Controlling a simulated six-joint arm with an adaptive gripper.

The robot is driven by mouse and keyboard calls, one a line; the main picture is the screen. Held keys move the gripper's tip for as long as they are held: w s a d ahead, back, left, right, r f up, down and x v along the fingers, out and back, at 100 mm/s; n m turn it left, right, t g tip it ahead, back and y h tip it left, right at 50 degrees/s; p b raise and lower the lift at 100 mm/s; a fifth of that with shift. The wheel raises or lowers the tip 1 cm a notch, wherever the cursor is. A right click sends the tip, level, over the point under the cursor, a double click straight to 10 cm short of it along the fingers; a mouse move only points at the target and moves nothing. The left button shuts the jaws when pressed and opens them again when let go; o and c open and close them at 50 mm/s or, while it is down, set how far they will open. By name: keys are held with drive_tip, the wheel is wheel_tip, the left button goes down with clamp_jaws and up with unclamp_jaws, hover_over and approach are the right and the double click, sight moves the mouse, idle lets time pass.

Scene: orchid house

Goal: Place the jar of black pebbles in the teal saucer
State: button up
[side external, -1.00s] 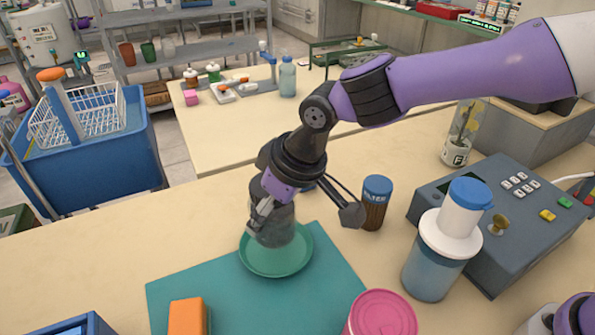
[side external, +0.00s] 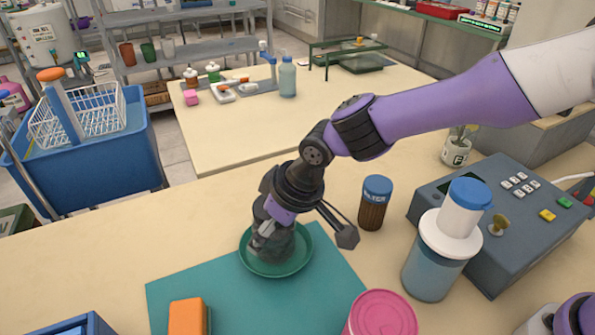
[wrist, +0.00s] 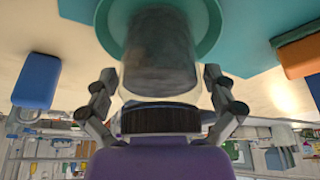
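The jar of black pebbles (side external: 280,245) is upright, low over the middle of the teal saucer (side external: 302,262). Whether its base touches the saucer is hard to tell. In the wrist view the clear jar (wrist: 160,60) with dark contents stands between my two fingers, with the saucer (wrist: 208,30) around its far end. My gripper (side external: 262,240) points down, shut on the jar, one finger on each side. My gripper and wrist hide the jar's top in the side view. The saucer lies on a teal mat (side external: 250,305).
A brown jar with a blue lid (side external: 375,203) stands right of the saucer. A pink-lidded container (side external: 382,315), an orange block (side external: 187,316), a blue-capped bottle (side external: 445,245) and a grey control box (side external: 505,225) are nearby.

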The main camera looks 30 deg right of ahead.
drive_tip(key=shift+r, duration=0.15)
drive_tip(key=v, duration=1.2)
drive_tip(key=shift+w, duration=0.1)
drive_tip(key=x, duration=1.2)
wheel_tip(320, 180, up, 4)
drive_tip(key=shift+f, duration=0.25)
drive_tip(key=shift+s+a+r, duration=0.1)
drive_tip(key=shift+s+r, duration=0.25)
drive_tip(key=shift+r, duration=0.1)
